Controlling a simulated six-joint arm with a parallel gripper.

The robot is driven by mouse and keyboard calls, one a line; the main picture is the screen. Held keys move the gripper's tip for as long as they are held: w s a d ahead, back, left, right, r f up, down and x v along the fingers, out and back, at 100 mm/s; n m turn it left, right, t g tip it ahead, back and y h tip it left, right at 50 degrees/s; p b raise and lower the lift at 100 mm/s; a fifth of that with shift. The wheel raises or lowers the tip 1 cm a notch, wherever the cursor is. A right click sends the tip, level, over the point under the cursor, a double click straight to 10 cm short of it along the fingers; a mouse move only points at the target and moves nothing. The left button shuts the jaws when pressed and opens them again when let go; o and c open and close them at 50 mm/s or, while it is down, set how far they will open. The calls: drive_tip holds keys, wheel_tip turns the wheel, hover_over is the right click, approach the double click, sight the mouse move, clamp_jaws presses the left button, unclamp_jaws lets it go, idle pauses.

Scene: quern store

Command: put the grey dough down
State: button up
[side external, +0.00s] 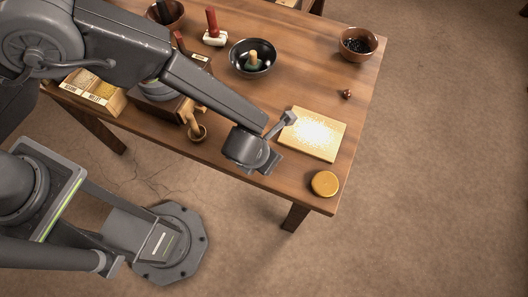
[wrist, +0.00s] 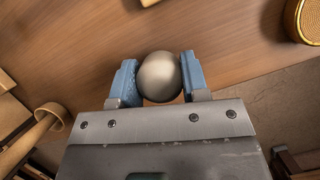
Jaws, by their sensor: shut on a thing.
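The grey dough (wrist: 159,76) is a smooth grey ball in the wrist view. It sits between the two blue fingers of my gripper (wrist: 158,70), which is shut on it. Wood tabletop shows behind the ball; whether the ball touches it I cannot tell. In the side view my gripper (side external: 268,158) is over the table's front edge, just left of a pale, floury board (side external: 313,134). The dough cannot be made out there, hidden by my gripper.
A round yellow thing (side external: 325,183) lies at the table's near right corner. A black bowl (side external: 252,57), a red-handled tool (side external: 214,28), a brown bowl (side external: 358,43) and a small brown thing (side external: 347,94) stand farther back. Wooden bins (side external: 95,92) are at left. Table between board and brown bowl is mostly clear.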

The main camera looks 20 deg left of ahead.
drive_tip(key=o, duration=0.9)
drive_tip(key=shift+f, duration=0.1)
drive_tip(key=shift+o, duration=0.2)
drive_tip(key=v, duration=1.2)
drive_tip(key=w+a+r+n+y, duration=0.1)
drive_tip(key=w+a+r+n, duration=0.3)
drive_tip(key=a+r+n, duration=1.25)
drive_tip(key=s+a+r+n, duration=0.3)
drive_tip(key=s+a+n, duration=0.2)
drive_tip(key=n, duration=0.6)
drive_tip(key=s+a+r+n+t, duration=0.1)
drive_tip(key=s+a+r+n, duration=0.3)
drive_tip(key=a+n, duration=0.6)
drive_tip(key=shift+s+n, duration=0.6)
drive_tip(key=shift+n, duration=0.15)
